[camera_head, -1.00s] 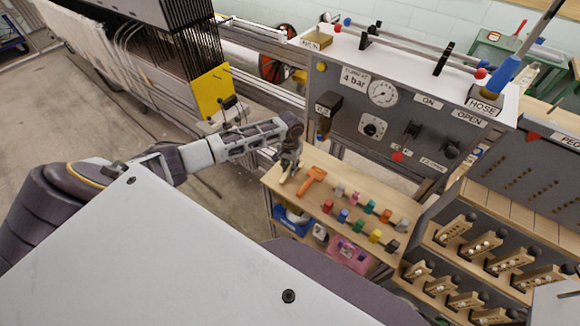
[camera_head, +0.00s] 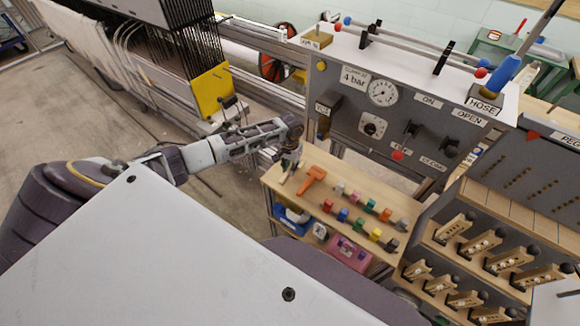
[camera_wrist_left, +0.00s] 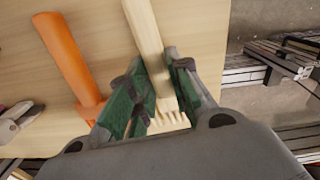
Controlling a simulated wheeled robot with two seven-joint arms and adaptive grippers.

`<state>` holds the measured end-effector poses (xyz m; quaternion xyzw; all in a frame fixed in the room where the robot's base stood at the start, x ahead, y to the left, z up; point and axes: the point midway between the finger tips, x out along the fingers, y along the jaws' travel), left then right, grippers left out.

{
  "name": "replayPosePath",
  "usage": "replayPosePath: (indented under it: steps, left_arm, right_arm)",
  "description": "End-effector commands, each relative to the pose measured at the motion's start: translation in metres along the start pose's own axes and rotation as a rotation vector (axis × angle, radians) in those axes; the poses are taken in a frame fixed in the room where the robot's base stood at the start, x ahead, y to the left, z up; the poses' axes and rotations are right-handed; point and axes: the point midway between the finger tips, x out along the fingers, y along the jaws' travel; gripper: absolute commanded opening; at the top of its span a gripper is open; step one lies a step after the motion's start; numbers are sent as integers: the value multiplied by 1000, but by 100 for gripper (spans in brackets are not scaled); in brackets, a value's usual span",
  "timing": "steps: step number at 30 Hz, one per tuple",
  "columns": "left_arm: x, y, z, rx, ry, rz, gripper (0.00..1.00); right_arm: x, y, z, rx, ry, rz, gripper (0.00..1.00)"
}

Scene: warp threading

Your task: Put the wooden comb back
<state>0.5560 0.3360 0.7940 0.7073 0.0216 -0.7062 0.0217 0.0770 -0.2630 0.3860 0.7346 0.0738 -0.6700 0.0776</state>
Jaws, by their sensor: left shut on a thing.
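The wooden comb (camera_wrist_left: 146,36) is a pale strip with short teeth at its near end in the left wrist view. My left gripper (camera_wrist_left: 155,84) is shut on it near the toothed end, with green-padded fingers on both sides. The comb lies over the wooden bench top (camera_wrist_left: 200,20); whether it touches the wood I cannot tell. In the head view my left gripper (camera_head: 287,172) is at the bench's left end, and the comb is too small there to make out clearly. My right gripper does not show.
An orange tool (camera_head: 313,179) lies just right of the gripper, and it shows left of the comb in the wrist view (camera_wrist_left: 68,60). Several colored pegs (camera_head: 371,206) stand farther right. A grey control panel (camera_head: 390,110) rises behind. Grey-handled snips (camera_wrist_left: 18,120) lie beyond the orange tool.

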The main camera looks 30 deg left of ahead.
Motion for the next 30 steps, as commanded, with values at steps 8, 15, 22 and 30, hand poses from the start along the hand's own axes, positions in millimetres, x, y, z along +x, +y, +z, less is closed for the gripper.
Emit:
replayPosePath:
  steps: [8,15,22,30]
  left_arm:
    - [0,0,0,0,0,0,42]
    - [0,0,0,0,0,0,45]
    - [0,0,0,0,-1,0,63]
    - [0,0,0,0,-1,0,63]
  right_arm:
    - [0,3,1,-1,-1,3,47]
    - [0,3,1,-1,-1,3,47]
    - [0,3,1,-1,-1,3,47]
    - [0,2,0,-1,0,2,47]
